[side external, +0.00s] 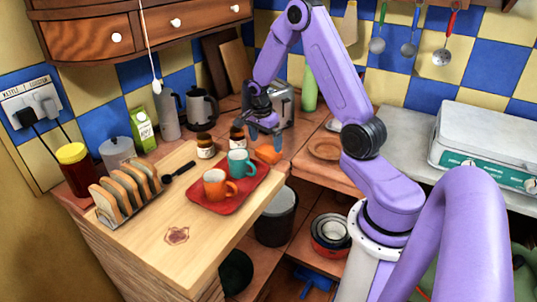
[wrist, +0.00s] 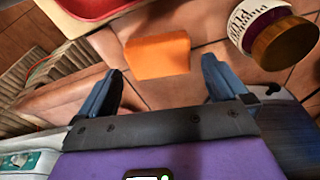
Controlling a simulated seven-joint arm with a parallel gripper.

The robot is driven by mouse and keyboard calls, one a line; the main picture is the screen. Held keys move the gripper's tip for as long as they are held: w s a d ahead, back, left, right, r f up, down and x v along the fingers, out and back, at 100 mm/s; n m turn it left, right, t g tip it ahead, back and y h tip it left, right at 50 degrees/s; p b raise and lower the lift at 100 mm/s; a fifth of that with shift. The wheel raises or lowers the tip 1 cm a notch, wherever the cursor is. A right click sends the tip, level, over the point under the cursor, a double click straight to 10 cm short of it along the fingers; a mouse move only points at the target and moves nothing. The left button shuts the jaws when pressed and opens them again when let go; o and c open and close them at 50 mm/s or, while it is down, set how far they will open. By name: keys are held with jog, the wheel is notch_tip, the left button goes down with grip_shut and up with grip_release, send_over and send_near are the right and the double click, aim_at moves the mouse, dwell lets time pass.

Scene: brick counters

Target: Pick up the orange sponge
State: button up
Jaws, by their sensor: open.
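My gripper (side external: 265,132) is just above the sponge in the side view, pointing down. In the wrist view my gripper (wrist: 161,72) has its two blue fingers wide apart, one to each side of the sponge, with nothing held. I cannot tell the exact height left between fingertips and sponge.
The red tray (side external: 210,207) with an orange mug (side external: 214,189) and a teal mug (side external: 238,163) is close in front. Two brown-lidded jars (side external: 205,147) (side external: 237,139) stand left of the sponge. A metal toaster (side external: 282,105) is behind my gripper.

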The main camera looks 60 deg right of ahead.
aim_at(268, 150)
jog(key=f, duration=0.2)
jog(key=d+f, duration=0.1)
jog(key=f, duration=0.1)
jog(key=shift+s+f, duration=0.2)
jog(key=shift+f, duration=0.15)
jog(key=c, duration=0.7)
